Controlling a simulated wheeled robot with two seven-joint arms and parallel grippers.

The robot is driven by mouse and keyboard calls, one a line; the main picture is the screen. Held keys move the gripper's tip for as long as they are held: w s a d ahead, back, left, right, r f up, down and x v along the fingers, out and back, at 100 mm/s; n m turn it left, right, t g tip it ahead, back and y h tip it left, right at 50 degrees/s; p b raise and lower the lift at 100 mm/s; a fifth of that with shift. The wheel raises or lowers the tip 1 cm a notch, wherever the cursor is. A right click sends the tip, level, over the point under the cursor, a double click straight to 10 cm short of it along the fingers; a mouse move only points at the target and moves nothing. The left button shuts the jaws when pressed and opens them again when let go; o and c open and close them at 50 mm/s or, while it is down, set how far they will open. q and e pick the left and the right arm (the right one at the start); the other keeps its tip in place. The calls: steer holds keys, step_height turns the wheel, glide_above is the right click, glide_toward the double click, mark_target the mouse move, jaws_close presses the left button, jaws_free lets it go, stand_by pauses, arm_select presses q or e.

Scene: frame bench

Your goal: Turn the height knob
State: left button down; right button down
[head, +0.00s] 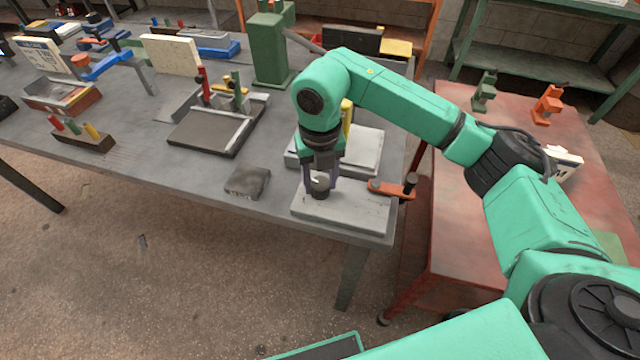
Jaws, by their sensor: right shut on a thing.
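A dark round knob (320,189), which looks like the height knob, stands over a light grey plate (352,212) at the front right corner of the bench. My right gripper (321,184) reaches down from above and is shut on the knob. The fingers hide part of the knob and what lies under it. I cannot tell how far the knob is turned. My left gripper is not in view.
An orange clamp handle (392,190) sticks out right of the plate. A dark grey block (247,183) lies to the left. Behind stands a flat fixture (212,132) with red and green clamps. A red table (470,225) is at the right.

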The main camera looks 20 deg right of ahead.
mark_target(320, 182)
steer(key=shift+r+n, duration=0.15)
steer(key=shift+n, duration=0.35)
steer(key=shift+c, duration=1.5)
jaws_free()
step_height(320, 182, up, 8)
steer(key=shift+w+f+b, duration=0.1)
steer(key=shift+f+b, duration=0.05)
steer(key=shift+b, duration=0.6)
step_height(320, 182, up, 7)
steer(key=p, duration=0.1)
steer(key=shift+f, duration=0.15)
